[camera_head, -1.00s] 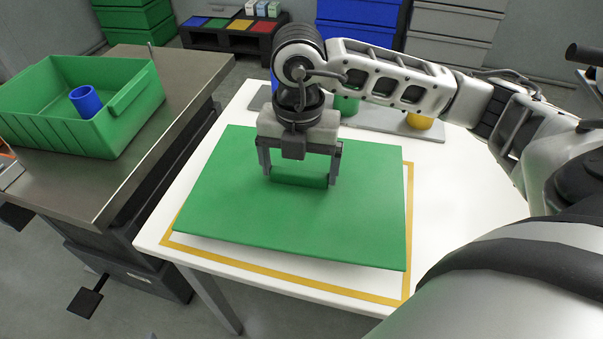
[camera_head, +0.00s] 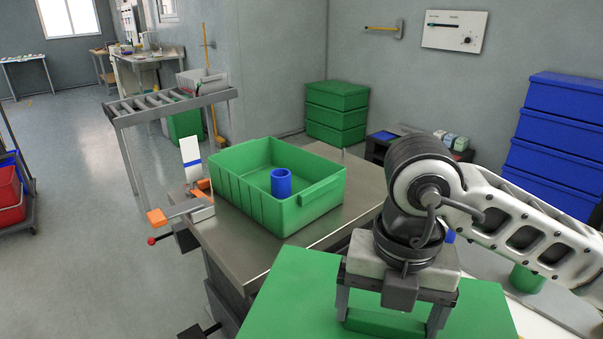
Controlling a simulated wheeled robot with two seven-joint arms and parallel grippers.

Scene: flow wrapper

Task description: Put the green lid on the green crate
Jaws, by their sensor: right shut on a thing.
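The green crate (camera_head: 240,197) stands open on the metal bench, left of centre. A blue cylinder (camera_head: 281,183) stands inside it. The flat green lid (camera_head: 290,300) is at the bottom of the view, nearer to me and right of the crate. My right gripper (camera_head: 388,322) is above the lid, shut on its raised green handle. Whether the lid hangs clear of the white table cannot be told here, as its near part is cut off by the frame. My left gripper is not in view.
The metal bench (camera_head: 235,247) has an orange-handled device (camera_head: 180,208) at its left edge. A roller conveyor (camera_head: 170,102) stands behind left. Stacked green crates (camera_head: 337,112) and blue crates (camera_head: 558,135) stand at the back. A green cylinder (camera_head: 527,279) is right of my gripper.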

